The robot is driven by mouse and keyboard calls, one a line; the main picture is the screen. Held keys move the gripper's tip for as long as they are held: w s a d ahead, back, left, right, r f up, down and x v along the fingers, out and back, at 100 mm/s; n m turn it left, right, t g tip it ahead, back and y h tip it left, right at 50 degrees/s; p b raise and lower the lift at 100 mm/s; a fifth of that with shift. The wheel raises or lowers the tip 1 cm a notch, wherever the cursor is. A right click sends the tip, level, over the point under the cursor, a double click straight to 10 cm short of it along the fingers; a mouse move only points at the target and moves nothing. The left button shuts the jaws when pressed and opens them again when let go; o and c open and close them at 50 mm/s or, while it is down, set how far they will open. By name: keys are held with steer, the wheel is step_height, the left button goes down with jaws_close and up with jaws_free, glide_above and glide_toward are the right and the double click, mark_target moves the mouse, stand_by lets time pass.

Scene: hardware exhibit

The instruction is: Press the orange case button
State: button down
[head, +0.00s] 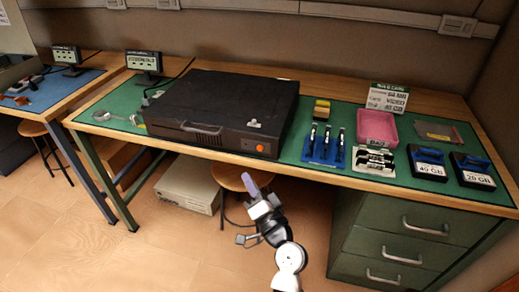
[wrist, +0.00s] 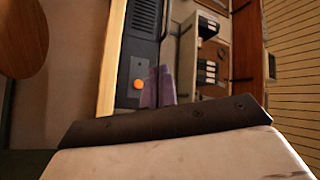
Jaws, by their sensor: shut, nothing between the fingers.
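The black computer case (head: 222,107) lies flat on the green-topped workbench. Its front faces me, with a handle and vents along it. The small round orange button (head: 260,148) is at the right end of that front. The wrist view, turned on its side, also shows the orange button (wrist: 138,84) on the dark case front (wrist: 131,66). My gripper (head: 249,181) is shut and empty, its purple fingers pointing up, below and in front of the button in the head view. In the wrist view my fingers (wrist: 158,86) appear just right of the button, apart from it.
The bench's wooden front edge (head: 330,179) lies near my gripper. A stool (head: 229,177) and a beige box (head: 190,184) are under the bench. Green drawers (head: 405,243) stand at the right. A pink tray (head: 377,128) and blue-handled drives (head: 427,162) sit right of the case.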

steer(key=p, duration=0.1)
glide_toward(253, 143)
steer(key=w+a, duration=0.1)
steer(key=a, duration=0.2)
steer(key=shift+w+d+r, duration=0.1)
steer(key=shift+w+r, duration=0.15)
steer(key=shift+w, duration=0.2)
steer(key=shift+w+d+r, duration=0.15)
steer(key=shift+w+r, duration=0.1)
steer(key=shift+w, duration=0.25)
stand_by(1.2)
steer(key=shift+w+d+b, duration=0.15)
steer(key=shift+w+b, duration=0.25)
steer(key=shift+b, duration=0.1)
steer(key=shift+w+d, duration=0.1)
steer(key=shift+w, duration=0.3)
stand_by(0.5)
steer(key=shift+s, duration=0.15)
steer(key=shift+s+a+b, duration=0.25)
steer(key=shift+s+b, duration=0.05)
steer(key=shift+s, duration=0.4)
steer(key=shift+s+a, duration=0.25)
steer(key=shift+s, duration=0.55)
steer(key=shift+s+a, duration=0.25)
steer(key=shift+s, duration=0.55)
steer(key=shift+s+a, duration=0.25)
steer(key=shift+s, duration=0.5)
